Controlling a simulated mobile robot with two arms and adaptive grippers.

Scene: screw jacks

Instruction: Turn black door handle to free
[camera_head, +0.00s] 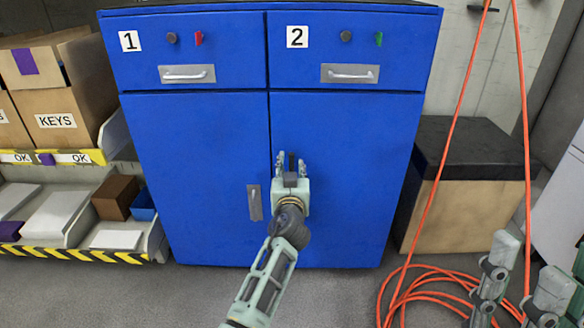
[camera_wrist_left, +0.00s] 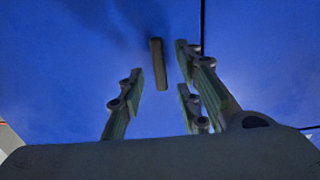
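The black door handle (camera_head: 291,162) is a short upright bar on the right door of the blue cabinet, close to the seam between the doors. In the left wrist view the handle (camera_wrist_left: 158,63) shows as a dark, nearly upright bar on the blue door, just beyond the fingertips. My left gripper (camera_head: 280,163) is open in front of the handle, with fingers on both sides of its line. In the left wrist view the fingers (camera_wrist_left: 160,88) are apart and I see no contact. My right gripper (camera_head: 520,268) is at the lower right, its fingers apart, away from the cabinet.
A grey handle (camera_head: 254,202) is on the left door. Two drawers with metal pulls (camera_head: 187,74) are above. A shelf with boxes (camera_head: 72,115) stands at left. Orange cable (camera_head: 428,273) lies on the floor at right, beside a black-topped box (camera_head: 470,150).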

